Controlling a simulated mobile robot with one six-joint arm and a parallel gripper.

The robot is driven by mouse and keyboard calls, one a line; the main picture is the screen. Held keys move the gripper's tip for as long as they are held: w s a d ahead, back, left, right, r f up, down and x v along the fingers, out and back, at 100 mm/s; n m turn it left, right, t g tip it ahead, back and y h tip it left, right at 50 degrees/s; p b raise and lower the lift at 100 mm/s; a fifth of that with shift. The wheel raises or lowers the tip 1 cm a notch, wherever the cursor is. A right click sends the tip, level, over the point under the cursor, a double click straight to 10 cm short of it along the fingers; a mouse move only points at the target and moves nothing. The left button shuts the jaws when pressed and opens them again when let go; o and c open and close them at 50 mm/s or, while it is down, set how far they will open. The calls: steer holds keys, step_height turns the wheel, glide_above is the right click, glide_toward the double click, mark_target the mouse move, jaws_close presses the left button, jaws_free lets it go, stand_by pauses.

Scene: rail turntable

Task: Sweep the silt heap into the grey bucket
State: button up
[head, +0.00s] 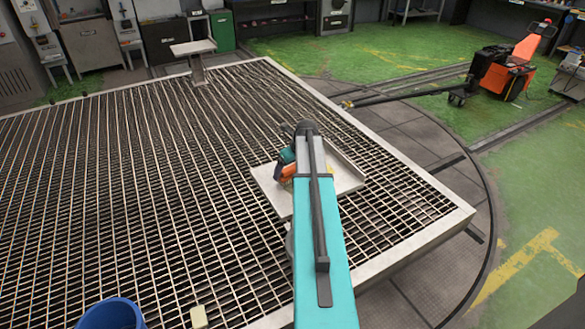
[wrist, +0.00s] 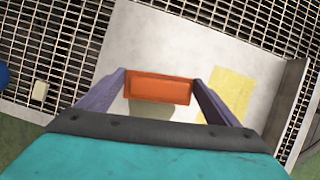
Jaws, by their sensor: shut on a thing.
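My gripper (wrist: 160,85) is shut on an orange block-shaped thing (wrist: 160,90), held between its two fingers over a pale tray (wrist: 150,40). In the head view, the arm covers much of the tray (head: 347,178), and a bit of orange (head: 288,172) shows at my gripper. A dark shadow lies just below the orange block in the wrist view. A flat-looking yellow patch (wrist: 232,90) lies on the tray to its right; I cannot tell if it is silt. I see no grey bucket; a blue bucket (head: 111,315) stands at the bottom left of the head view.
The tray rests on a wide metal grating (head: 120,180) with a pale frame. A small cream block (head: 199,316) lies beside the blue bucket. A small raised stand (head: 194,50) is at the far edge. An orange machine (head: 503,72) stands on the green floor at right.

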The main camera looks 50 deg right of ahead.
mark_target(292, 178)
steer(key=shift+f, duration=0.45)
stand_by(0.4)
steer(key=shift+s+a+r+p, duration=0.1)
steer(key=shift+s+a+p, duration=0.15)
steer(key=shift+s, duration=0.55)
steer(key=shift+s+a+r+p, duration=0.15)
steer(key=shift+s+a, duration=0.15)
steer(key=shift+s, duration=0.45)
steer(key=shift+s+f, duration=0.15)
steer(key=shift+s+a, duration=0.1)
steer(key=shift+s, duration=0.05)
steer(key=shift+s+a+p, duration=0.2)
steer(key=shift+s+a, duration=0.1)
steer(key=shift+s, duration=0.5)
steer(key=shift+s+a+p, duration=0.15)
steer(key=shift+s+a, duration=0.1)
steer(key=shift+s, duration=0.55)
steer(key=shift+s, duration=0.1)
steer(key=shift+s+a+f+p, duration=0.1)
steer(key=shift+s+a, duration=0.1)
steer(key=shift+s, duration=0.35)
steer(key=shift+s+a+p, duration=0.1)
steer(key=shift+s+a, duration=0.15)
steer(key=shift+s, duration=0.35)
steer(key=shift+s+a+f+p, duration=0.1)
steer(key=shift+s+a, duration=0.1)
steer(key=shift+s, duration=0.35)
